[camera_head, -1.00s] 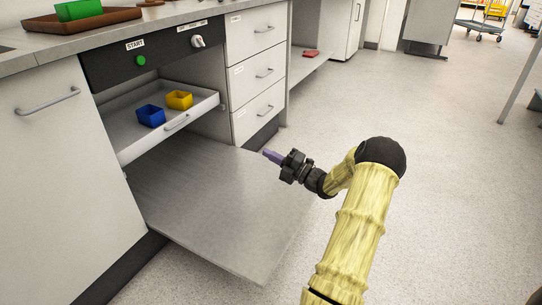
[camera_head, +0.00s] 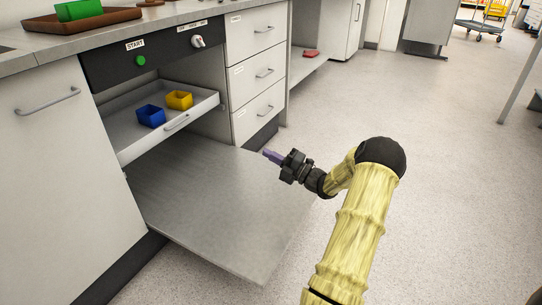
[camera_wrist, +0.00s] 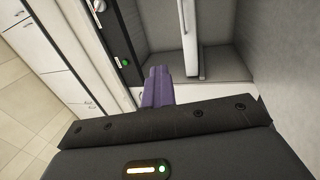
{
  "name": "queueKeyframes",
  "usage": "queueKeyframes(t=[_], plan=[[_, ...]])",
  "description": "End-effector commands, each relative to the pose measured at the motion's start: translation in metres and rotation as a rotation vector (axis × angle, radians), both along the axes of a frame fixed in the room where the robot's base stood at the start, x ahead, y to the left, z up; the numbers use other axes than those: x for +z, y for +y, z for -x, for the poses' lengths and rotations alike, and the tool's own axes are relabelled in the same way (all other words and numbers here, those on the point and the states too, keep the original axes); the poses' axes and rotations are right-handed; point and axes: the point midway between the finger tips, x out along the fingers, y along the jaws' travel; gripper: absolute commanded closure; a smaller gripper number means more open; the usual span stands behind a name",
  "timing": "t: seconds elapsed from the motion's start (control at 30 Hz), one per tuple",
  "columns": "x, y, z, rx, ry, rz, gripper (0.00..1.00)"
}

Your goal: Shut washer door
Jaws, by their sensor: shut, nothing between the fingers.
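The washer door (camera_head: 220,205) is folded down and lies open, roughly flat, in front of the washer opening. The washer's dark control panel (camera_head: 165,52) with a green start button is above the opening. A grey rack (camera_head: 205,98) is partly pulled out and holds a blue cup (camera_head: 151,116) and a yellow cup (camera_head: 180,100). My gripper (camera_head: 271,156) has purple fingers and appears over the door's right far edge; contact cannot be told. In the wrist view my gripper (camera_wrist: 157,85) is shut and empty, pointing toward the washer front.
A drawer unit (camera_head: 256,75) stands right of the washer, and a cabinet (camera_head: 65,150) stands left of it. The counter (camera_head: 115,35) above carries a brown tray (camera_head: 84,21) with a green box (camera_head: 78,9). The floor to the right is clear.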

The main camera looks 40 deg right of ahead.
Motion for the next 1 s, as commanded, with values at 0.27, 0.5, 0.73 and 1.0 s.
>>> queueKeyframes(t=[0.27,0.5,0.73,1.0], plan=[[0.0,0.0,0.0,0.0,0.0,0.0,0.86],[0.0,0.0,0.0,0.0,0.0,0.0,0.82],[-0.001,-0.004,0.008,-0.001,0.0,-0.001,0.82],[-0.009,-0.021,0.049,-0.004,0.002,-0.003,0.82]])
